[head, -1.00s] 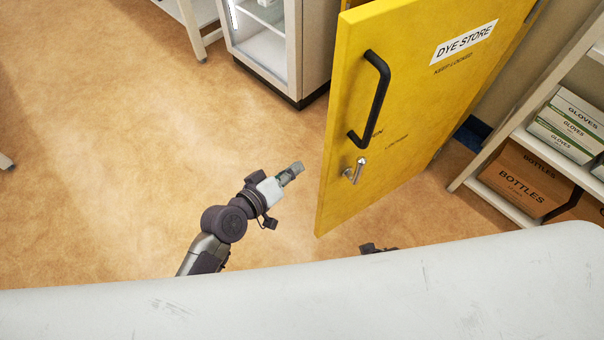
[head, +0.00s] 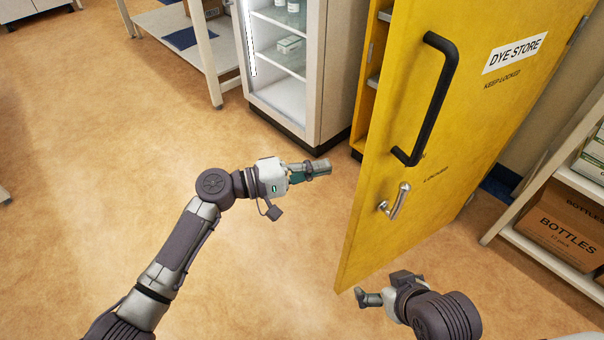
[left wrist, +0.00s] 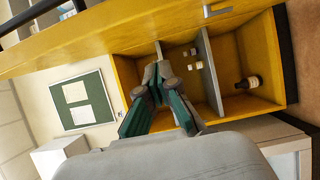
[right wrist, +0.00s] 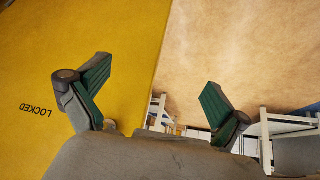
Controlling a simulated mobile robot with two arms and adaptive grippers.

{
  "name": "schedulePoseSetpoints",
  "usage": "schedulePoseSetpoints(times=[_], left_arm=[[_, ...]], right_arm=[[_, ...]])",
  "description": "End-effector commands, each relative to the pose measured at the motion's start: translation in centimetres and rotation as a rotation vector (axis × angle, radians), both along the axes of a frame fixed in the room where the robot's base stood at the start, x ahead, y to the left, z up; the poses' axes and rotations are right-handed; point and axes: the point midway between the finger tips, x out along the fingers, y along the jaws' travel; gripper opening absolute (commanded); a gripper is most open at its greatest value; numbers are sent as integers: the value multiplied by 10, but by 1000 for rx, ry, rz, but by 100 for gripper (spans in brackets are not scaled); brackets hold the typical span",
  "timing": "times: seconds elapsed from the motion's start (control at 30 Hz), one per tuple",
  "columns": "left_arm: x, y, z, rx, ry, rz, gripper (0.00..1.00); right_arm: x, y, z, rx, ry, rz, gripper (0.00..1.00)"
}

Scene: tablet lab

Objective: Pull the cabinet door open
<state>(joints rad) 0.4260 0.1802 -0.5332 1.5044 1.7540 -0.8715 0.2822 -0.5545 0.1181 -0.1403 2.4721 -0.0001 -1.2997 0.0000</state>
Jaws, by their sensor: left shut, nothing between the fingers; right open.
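The yellow cabinet door (head: 440,150) stands ajar in the head view, with a black bar handle (head: 432,100) and a metal lever (head: 397,202) below it. My left gripper (head: 328,167) is shut and empty, just left of the door's free edge. The left wrist view shows it (left wrist: 160,72) in front of the open cabinet interior (left wrist: 135,42), which has shelves and a dark bottle (left wrist: 250,82). My right gripper (head: 362,297) is near the door's lower corner. In the right wrist view it (right wrist: 155,82) is open, with the door's edge between its spread fingers; contact is not clear.
A white glass-fronted cabinet (head: 335,60) stands left of the yellow one. A shelf with bottle boxes (head: 565,230) is at the right. A white table (head: 165,35) stands at the back left. The floor (head: 90,160) on the left is clear.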

Motion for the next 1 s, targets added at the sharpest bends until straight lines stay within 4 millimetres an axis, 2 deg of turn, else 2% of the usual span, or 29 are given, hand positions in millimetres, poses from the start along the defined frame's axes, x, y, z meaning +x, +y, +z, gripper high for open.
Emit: schedulePoseSetpoints(times=[0.1, 0.2, 0.3, 0.43, 0.9, 1.0], left_arm=[[5, -27, 0, -2, 0, -1, 0], [3, -42, 0, 0, 0, -1, 0], [-12, -47, 0, 1, -1, 0, 0], [-24, -52, 0, 1, 0, 1, 0], [-30, -55, 0, 1, 0, 3, 0], [-38, -60, 0, 2, 5, 15, 0]], right_arm=[[9, 3, 3, 11, -50, 4, 100], [13, 5, 6, 15, -69, 6, 100], [3, 1, 2, 4, -17, 1, 100], [-5, -2, -2, -5, 26, -2, 100], [-9, -3, -3, -10, 48, -5, 100], [-11, -4, -6, -15, 75, -5, 100]])
